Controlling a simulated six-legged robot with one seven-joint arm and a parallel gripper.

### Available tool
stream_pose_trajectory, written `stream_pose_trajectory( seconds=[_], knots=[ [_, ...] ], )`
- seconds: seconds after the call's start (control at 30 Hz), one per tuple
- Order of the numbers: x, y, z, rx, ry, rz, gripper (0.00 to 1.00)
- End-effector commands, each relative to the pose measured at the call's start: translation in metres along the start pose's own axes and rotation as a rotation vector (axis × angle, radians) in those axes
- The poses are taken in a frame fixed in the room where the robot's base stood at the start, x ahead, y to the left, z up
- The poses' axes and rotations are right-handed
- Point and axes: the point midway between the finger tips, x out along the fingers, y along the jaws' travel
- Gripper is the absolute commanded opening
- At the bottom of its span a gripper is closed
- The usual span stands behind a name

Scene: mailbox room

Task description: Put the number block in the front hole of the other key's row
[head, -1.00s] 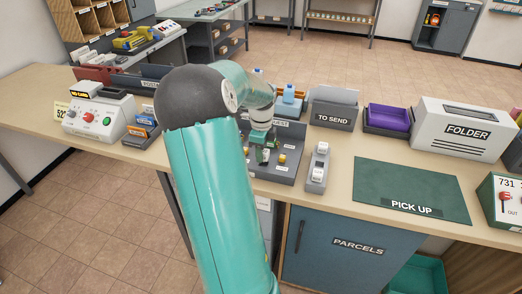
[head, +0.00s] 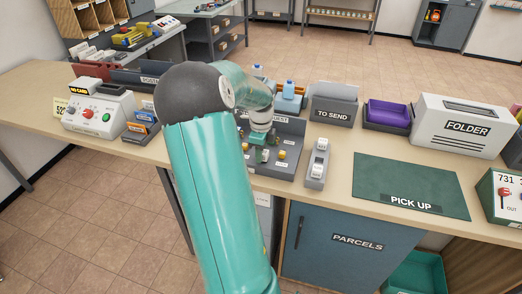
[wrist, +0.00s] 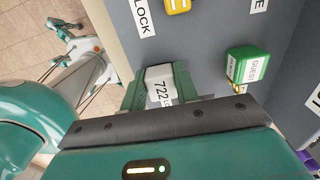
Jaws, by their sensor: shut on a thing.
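My gripper (wrist: 160,78) is shut on the white number block (wrist: 158,92), which reads 722 and perhaps more, in the wrist view. In the head view my gripper (head: 261,155) is small, over the grey key board (head: 268,173); the block cannot be made out there. A green block (wrist: 247,62) labelled GUEST is right of the gripper in the wrist view, on the board. A yellow piece (wrist: 177,5) is at that view's top edge. In the head view a yellow piece (head: 282,155) is just right of the gripper. The holes are too small or hidden to tell.
A grey switch box (head: 317,162) stands right of the board. The green PICK UP mat (head: 405,180) is bare. A TO SEND tray (head: 333,112) stands behind. A card machine (head: 98,115) stands at the left. The PARCELS cabinet (head: 345,245) is below the counter.

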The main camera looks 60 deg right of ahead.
Motion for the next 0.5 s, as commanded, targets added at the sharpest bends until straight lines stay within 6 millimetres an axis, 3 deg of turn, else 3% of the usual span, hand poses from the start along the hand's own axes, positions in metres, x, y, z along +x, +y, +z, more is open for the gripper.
stream_pose_trajectory(
  seconds=[0.17, 0.2, 0.3, 0.33, 0.5],
  knots=[
    [0.0011, 0.0, 0.0002, 0.0, 0.0, 0.0, 0.09],
    [0.0011, 0.0, 0.0002, 0.0, 0.0, 0.0, 0.32],
    [0.001, 0.0, 0.0001, 0.0, 0.0, 0.0, 0.52],
    [0.001, 0.0, 0.0001, 0.0, 0.0, 0.0, 0.56],
    [0.001, 0.0, 0.0001, 0.0, 0.0, 0.0, 0.56]
  ],
)
